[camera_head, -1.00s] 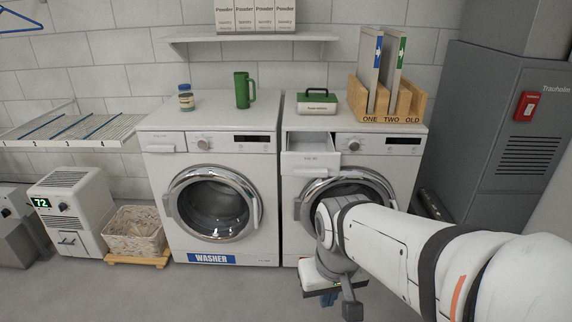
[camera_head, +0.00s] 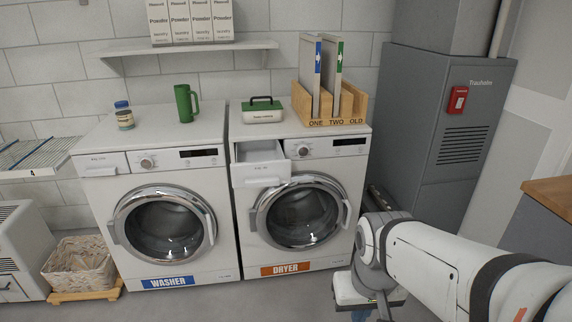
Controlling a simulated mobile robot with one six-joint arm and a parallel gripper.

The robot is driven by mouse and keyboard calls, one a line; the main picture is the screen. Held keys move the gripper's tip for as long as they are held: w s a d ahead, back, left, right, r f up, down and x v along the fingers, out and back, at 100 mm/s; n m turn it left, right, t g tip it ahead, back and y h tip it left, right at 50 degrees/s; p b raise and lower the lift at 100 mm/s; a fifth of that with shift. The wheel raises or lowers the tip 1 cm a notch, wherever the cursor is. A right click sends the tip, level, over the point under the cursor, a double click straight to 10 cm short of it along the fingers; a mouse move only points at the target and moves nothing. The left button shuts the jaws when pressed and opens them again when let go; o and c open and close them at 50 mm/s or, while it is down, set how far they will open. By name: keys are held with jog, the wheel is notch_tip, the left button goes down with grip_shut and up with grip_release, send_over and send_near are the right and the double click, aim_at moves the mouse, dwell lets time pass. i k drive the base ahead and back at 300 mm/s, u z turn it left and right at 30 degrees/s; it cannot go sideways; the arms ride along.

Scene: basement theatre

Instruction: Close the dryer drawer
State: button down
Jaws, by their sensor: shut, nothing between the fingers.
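The dryer (camera_head: 312,258) is the right of two white front-loading machines, with an orange DRYER label. Its drawer (camera_head: 260,174) at the upper left of the front is pulled out, and its hollow inside shows from above. The dryer's round door is shut. My gripper (camera_head: 372,316) is at the bottom edge of the picture, low and right of the dryer's front, apart from the drawer. It points down and is partly cut off by the frame; its fingers are shut and hold nothing.
The washer (camera_head: 160,245) stands left of the dryer. On the dryer's top are a green-lidded box (camera_head: 262,112) and a wooden file rack (camera_head: 352,105). A grey furnace cabinet (camera_head: 455,150) stands to the right. The floor before the machines looks clear.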

aim_at(259, 163)
jog(key=z, duration=0.2)
jog(key=i, duration=1)
